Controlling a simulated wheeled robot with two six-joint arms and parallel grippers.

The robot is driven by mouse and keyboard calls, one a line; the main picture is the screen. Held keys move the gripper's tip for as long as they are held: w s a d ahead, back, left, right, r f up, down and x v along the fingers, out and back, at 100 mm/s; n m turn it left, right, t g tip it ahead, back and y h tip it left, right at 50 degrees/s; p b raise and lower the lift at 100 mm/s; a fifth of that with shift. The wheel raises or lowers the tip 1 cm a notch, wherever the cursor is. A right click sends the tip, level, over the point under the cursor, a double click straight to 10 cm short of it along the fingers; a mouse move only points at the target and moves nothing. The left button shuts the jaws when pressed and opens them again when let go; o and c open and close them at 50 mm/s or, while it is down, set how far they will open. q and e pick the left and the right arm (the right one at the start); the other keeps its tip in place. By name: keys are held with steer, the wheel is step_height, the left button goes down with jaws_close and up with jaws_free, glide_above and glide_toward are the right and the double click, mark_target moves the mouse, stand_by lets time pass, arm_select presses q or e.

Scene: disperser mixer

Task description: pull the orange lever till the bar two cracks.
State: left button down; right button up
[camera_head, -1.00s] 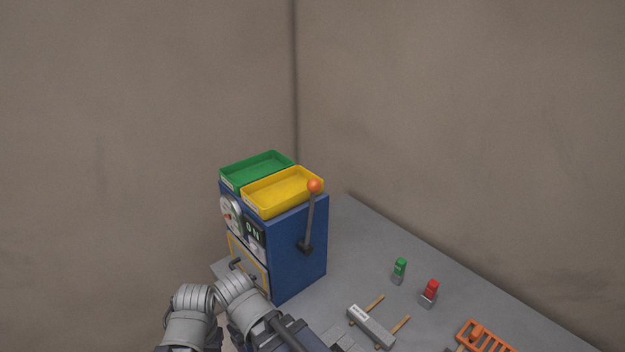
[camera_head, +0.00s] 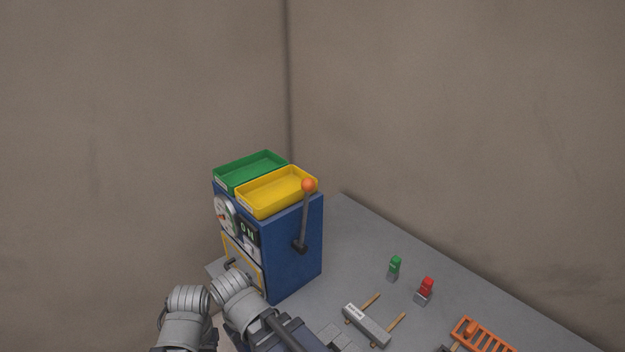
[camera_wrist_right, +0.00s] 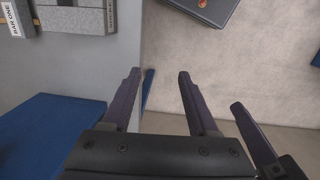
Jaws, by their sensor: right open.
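The orange lever (camera_head: 304,220) is a dark rod with an orange ball on the right side of the blue machine (camera_head: 290,255). It stands nearly upright, knob at the top. A grey bar (camera_head: 366,326) rests across wooden sticks on the table; its label is too small to read. The right wrist view shows a bar labelled BAR ONE (camera_wrist_right: 22,18) and another grey bar (camera_wrist_right: 78,18); I cannot tell which is bar two. My right gripper (camera_wrist_right: 157,76) is open and empty, away from the lever. A dark finger beside it may belong to my left gripper (camera_wrist_right: 238,110); its opening is unclear.
A green tray (camera_head: 250,170) and a yellow tray (camera_head: 277,190) sit on the machine. A green-topped piece (camera_head: 394,267), a red-topped piece (camera_head: 425,289) and an orange rack (camera_head: 484,337) stand on the grey table (camera_head: 350,235). Bare table lies right of the machine.

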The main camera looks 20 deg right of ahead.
steer(key=shift+w+d+r+y, duration=0.2)
steer(key=shift+w+r+y, duration=0.1)
steer(key=shift+w, duration=0.1)
steer(key=shift+c, duration=0.7)
steer(key=w+d+r+m+y+p, duration=0.1)
steer(key=w+y, duration=0.1)
steer(key=w+d+r+m+y+p, duration=0.1)
steer(key=w+d+r+y, duration=0.1)
steer(key=w+d+r+m+y+p, duration=0.1)
steer(key=w+r, duration=0.1)
steer(key=shift+w+d+m+y, duration=0.4)
jaws_close()
steer(key=w+d+r+m+t+y+p, duration=0.3)
steer(key=d+r+t, duration=0.3)
steer(key=d+r, duration=0.5)
steer(key=w+d+r+m+t+y+p, duration=0.3)
steer(key=d+r+t, duration=0.3)
steer(key=d+r, duration=0.6)
steer(key=w+d+m, duration=0.1)
steer(key=d, duration=0.8)
steer(key=shift+r+t, duration=0.3)
steer(key=shift+t, duration=0.1)
steer(key=shift+a, duration=0.1)
